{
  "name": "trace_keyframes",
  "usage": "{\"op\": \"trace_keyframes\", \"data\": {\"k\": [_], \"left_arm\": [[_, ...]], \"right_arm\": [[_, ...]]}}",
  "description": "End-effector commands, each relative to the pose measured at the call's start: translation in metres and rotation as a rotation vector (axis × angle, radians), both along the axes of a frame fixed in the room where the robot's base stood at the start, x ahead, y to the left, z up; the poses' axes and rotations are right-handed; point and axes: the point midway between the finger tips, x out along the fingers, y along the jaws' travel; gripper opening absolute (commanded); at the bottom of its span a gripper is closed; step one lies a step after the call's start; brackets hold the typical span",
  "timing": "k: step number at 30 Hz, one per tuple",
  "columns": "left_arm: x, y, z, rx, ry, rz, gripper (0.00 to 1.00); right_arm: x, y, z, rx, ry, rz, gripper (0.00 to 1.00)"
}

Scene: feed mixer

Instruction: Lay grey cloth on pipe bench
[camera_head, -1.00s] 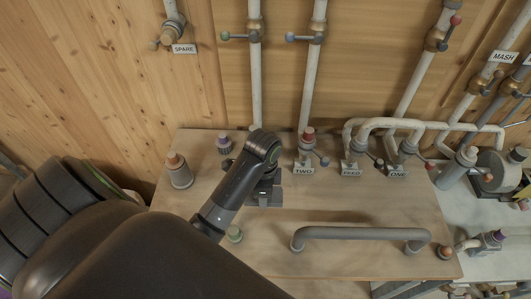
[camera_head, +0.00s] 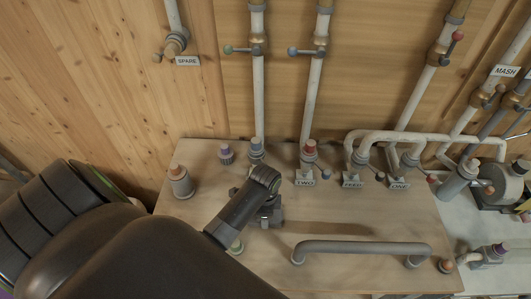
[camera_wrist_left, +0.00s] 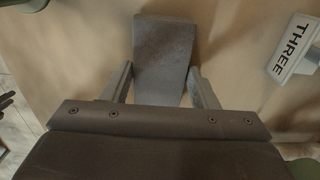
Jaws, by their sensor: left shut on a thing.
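The pipe bench (camera_head: 215,215) is a pale board with capped pipe stubs, set against a wooden wall. My left gripper (camera_head: 266,218) is over the middle left of the bench. Its fingers, seen in the left wrist view (camera_wrist_left: 162,88), are on either side of a flat grey piece, which looks like the grey cloth (camera_wrist_left: 165,50), and are shut on it. The cloth points out ahead of the fingers over the bench surface. In the head view my arm mostly hides it. I cannot tell whether it touches the bench. My right gripper is not in view.
A grey pipe handle (camera_head: 365,248) stands on the right front of the bench. Stubs with signs such as TWO (camera_head: 305,181) and ONE (camera_head: 399,184) line the back. An orange-capped stub (camera_head: 180,182) stands at left. A THREE sign (camera_wrist_left: 292,45) shows in the wrist view.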

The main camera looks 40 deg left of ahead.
Motion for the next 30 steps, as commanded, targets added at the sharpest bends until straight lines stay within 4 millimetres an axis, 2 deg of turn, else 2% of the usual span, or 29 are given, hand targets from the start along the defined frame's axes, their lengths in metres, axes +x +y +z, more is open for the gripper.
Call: {"op": "trace_keyframes", "data": {"k": [12, 13, 17, 26, 30], "left_arm": [[0.000, 0.000, -0.006, 0.000, 0.000, 0.000, 0.31], [0.000, 0.000, -0.005, 0.000, 0.000, 0.000, 0.58], [0.000, 0.000, -0.005, 0.000, 0.000, 0.000, 0.75], [0.000, 0.000, -0.004, 0.000, -0.001, 0.000, 0.76], [0.008, 0.000, 0.006, -0.001, -0.003, 0.000, 0.76]], "right_arm": [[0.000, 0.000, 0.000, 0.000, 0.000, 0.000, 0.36], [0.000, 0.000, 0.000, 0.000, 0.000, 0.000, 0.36], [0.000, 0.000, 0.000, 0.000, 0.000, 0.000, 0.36], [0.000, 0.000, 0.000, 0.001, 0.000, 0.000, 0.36], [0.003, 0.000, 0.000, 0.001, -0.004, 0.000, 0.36]]}}
